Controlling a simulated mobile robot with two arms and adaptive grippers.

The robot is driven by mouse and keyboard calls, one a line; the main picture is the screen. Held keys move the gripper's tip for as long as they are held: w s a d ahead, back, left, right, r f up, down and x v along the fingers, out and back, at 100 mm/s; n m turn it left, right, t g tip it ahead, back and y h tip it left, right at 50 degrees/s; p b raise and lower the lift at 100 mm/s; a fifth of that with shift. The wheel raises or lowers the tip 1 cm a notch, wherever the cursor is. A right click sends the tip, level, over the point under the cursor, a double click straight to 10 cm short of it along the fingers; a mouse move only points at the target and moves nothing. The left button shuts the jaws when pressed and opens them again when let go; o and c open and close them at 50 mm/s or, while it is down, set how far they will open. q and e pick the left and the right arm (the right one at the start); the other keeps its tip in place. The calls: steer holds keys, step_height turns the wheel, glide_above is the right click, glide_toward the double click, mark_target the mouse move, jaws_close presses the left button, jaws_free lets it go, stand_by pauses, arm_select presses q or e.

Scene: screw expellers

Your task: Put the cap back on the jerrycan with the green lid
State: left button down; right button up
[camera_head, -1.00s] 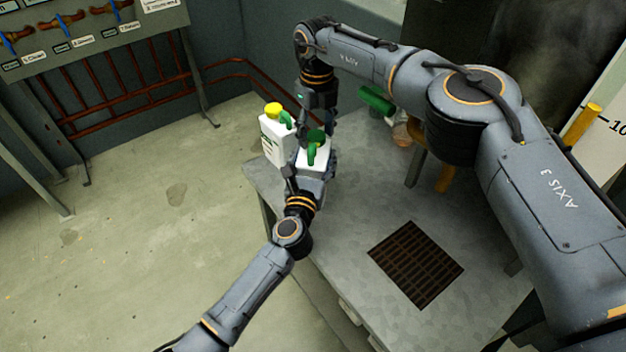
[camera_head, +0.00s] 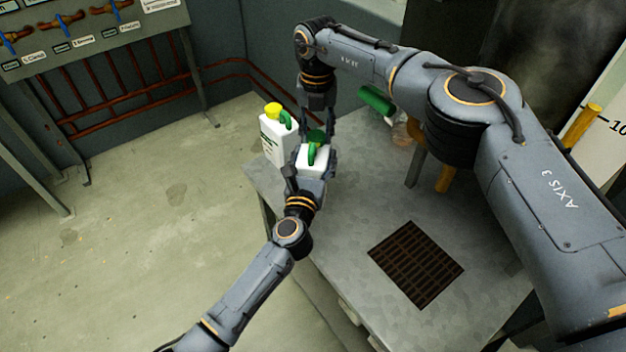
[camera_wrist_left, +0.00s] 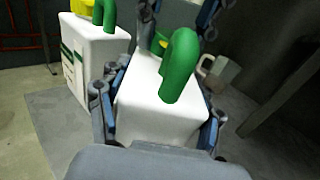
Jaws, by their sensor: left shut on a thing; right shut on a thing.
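A white jerrycan (camera_head: 313,162) with a green handle stands at the left end of the metal table. My left gripper (camera_head: 311,172) is shut around its body; the wrist view (camera_wrist_left: 160,112) shows blue finger pads against both sides. The green cap (camera_head: 316,136) is at the top of this jerrycan, between the fingers of my right gripper (camera_head: 318,130), which comes down from above and is shut on it. In the left wrist view the handle (camera_wrist_left: 181,65) partly hides the cap area. I cannot tell whether the cap is seated on the neck.
A second white jerrycan (camera_head: 278,140) with a yellow cap and green handle stands close by on the left. A green cylindrical part (camera_head: 376,101) lies behind on the right. The table (camera_head: 370,205) is clear around its dark grate (camera_head: 416,264).

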steer(key=m, duration=0.3)
steer(key=shift+d+m, duration=0.1)
steer(key=shift+m, duration=0.3)
steer(key=o, duration=1.4)
steer(key=shift+c, duration=0.2)
arm_select(q)
steer(key=shift+r, duration=0.25)
arm_select(e)
step_height(320, 180, up, 12)
arm_select(q)
steer(key=shift+c, duration=0.8)
jaws_free()
